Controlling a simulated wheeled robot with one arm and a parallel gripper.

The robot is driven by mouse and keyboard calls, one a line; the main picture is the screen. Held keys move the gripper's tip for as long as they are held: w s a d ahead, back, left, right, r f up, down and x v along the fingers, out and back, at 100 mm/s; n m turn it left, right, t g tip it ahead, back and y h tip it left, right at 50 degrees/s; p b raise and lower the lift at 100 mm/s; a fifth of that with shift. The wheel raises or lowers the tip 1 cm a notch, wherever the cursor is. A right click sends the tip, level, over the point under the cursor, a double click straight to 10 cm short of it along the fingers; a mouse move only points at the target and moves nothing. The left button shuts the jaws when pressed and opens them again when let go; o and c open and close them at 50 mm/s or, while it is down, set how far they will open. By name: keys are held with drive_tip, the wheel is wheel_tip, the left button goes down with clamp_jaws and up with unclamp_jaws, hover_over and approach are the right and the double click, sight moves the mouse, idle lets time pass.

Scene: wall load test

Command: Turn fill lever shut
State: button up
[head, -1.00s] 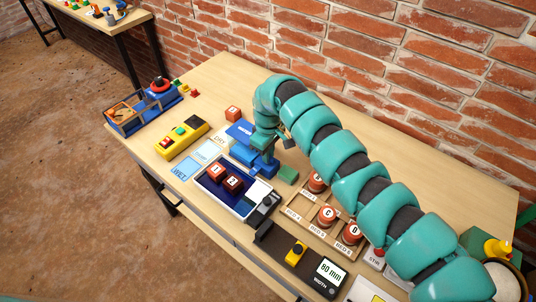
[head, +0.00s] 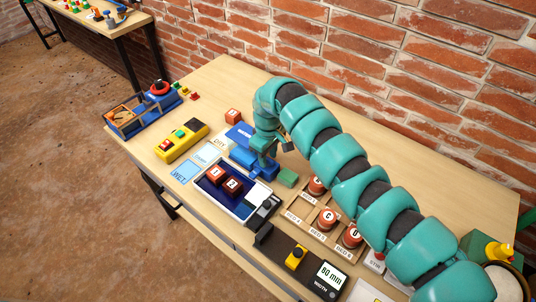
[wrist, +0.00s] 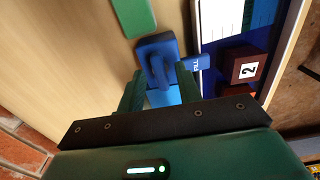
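The blue fill lever (wrist: 160,62) stands on a blue fitting marked FILL (wrist: 196,62) in the wrist view, beside the tray with a white rim. In the head view the blue fitting (head: 262,168) is partly hidden by my gripper. My gripper (wrist: 160,82) has its two green fingers apart, one on each side of the blue lever. A gap shows on the left; whether the right finger touches it I cannot tell. In the head view my gripper (head: 268,150) is low over the blue fitting.
The dark blue tray (head: 240,203) holds red blocks numbered 1 and 2 (head: 231,185). A green block (head: 288,177) lies right of the fitting. A wooden rack (head: 303,224) with lettered red pieces and an 80 mm display (head: 331,275) stand nearer. A brick wall runs behind the table.

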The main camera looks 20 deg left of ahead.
sight(268, 158)
wheel_tip(268, 158, up, 17)
drive_tip(key=b, duration=0.2)
drive_tip(key=shift+r, duration=0.2)
idle(0.5)
idle(0.5)
